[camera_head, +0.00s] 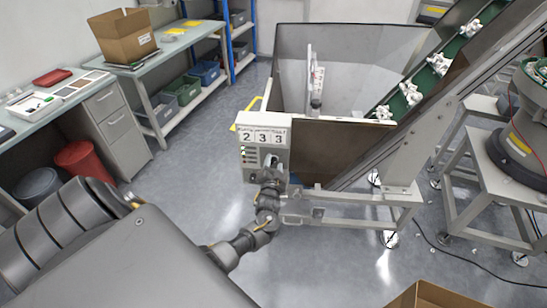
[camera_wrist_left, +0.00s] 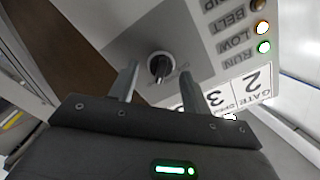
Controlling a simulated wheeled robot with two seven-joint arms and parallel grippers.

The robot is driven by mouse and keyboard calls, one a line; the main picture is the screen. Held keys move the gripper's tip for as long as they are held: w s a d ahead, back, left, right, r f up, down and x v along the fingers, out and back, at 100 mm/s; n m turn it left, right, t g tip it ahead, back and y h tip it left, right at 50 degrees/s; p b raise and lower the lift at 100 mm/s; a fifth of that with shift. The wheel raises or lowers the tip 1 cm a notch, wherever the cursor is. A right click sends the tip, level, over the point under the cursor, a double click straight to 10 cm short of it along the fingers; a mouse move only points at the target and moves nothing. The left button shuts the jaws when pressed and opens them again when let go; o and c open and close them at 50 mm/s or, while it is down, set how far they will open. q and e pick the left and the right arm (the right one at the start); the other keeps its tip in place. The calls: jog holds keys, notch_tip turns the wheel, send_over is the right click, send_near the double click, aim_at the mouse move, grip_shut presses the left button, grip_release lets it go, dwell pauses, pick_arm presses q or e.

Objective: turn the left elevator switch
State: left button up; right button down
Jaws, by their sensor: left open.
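The elevator switch, a black rotary knob (camera_wrist_left: 160,67), sits on a light grey control panel (camera_wrist_left: 205,35) in the left wrist view. My left gripper (camera_wrist_left: 159,70) is open, with one finger on each side of the knob in the picture. I cannot tell whether the fingers touch it. In the head view my left gripper (camera_head: 271,164) is at the front of the control box (camera_head: 250,152) marked 2 3 3. The gripper and wrist hide the knob there. My right gripper is not in view.
A hopper (camera_head: 345,60) stands behind the box, with a green inclined conveyor (camera_head: 402,103) carrying white parts. The frame's legs (camera_head: 398,212) stand to the right. A cardboard box (camera_head: 428,295) is at the bottom. The floor (camera_head: 200,185) left of the control box is clear.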

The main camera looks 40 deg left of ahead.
pick_arm(q)
jog(key=v, duration=1)
jog(key=shift+s+d+b, duration=0.15)
jog(key=shift+s+b, duration=0.1)
jog(key=shift+b, duration=0.2)
jog(key=s+d+f+g+h, duration=0.2)
jog(key=s+d+f, duration=0.1)
jog(key=f, duration=0.6)
jog(key=s+d+f+g+h, duration=0.2)
jog(key=s+f+h, duration=0.15)
jog(key=f, duration=0.55)
jog(key=s+d+f+g+h, duration=0.2)
jog(key=s+d+f, duration=0.15)
jog(key=f, duration=0.55)
jog(key=s+d+f+g, duration=0.1)
jog(key=s+f, duration=0.4)
jog(key=s, duration=0.6)
jog(key=s+d+f+g+h, duration=0.1)
jog(key=s+f+g, duration=0.3)
jog(key=s, duration=0.8)
jog(key=s+d+f+g+h, duration=0.1)
jog(key=s+f+g, duration=0.2)
jog(key=s+f, duration=0.3)
jog(key=s, duration=0.5)
jog(key=shift+s+d, duration=0.2)
jog(key=shift+d, duration=0.05)
